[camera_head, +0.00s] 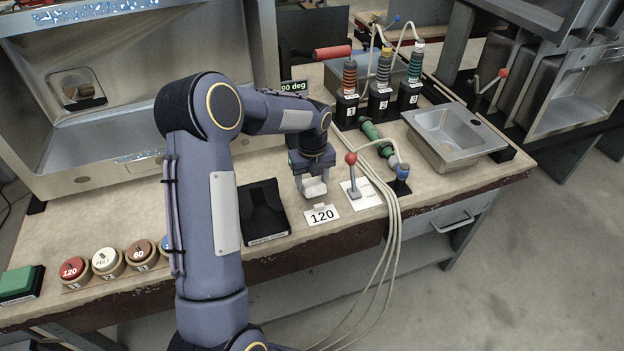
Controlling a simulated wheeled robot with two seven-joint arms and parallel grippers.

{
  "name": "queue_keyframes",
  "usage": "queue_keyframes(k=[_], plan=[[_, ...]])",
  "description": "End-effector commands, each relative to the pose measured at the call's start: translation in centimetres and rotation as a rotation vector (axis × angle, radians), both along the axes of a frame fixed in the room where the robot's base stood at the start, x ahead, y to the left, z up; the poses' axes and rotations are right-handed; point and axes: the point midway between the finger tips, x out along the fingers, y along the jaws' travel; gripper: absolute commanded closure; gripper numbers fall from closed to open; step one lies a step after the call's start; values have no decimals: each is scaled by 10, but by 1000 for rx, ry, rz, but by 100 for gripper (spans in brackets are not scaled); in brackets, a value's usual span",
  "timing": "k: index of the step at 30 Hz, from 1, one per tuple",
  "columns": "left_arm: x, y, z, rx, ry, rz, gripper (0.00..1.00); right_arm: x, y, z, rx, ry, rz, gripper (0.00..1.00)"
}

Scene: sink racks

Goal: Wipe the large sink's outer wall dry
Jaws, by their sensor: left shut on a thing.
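The large sink (165,115) stands on its side at the back left of the bench, its steel basin and round drain opening facing me. Bluish droplets show along its upper outer wall (90,12), with a smaller patch on its lower edge near my arm. My left gripper (312,179) is shut on a small white thing, perhaps a folded cloth (314,188), just above or at the bench top; I cannot tell whether it touches. The gripper is well to the right of the large sink. My arm hides part of the sink's right side. My right gripper is not in view.
A red-knobbed lever (352,172) and hoses stand close right of the gripper. Numbered discs (106,261) sit front left. Three tools (381,92) and a small sink (453,133) are at right.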

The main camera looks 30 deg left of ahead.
Motion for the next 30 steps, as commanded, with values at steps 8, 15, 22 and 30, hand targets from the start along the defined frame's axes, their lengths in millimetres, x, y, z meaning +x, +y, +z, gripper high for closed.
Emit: queue_keyframes(k=[8,15,22,30], plan=[[0,0,-7,0,0,0,68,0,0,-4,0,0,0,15],[0,0,-11,0,0,0,68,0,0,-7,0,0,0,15],[0,0,-11,0,0,0,21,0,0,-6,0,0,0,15],[0,0,-9,-1,-1,0,21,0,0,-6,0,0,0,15]])
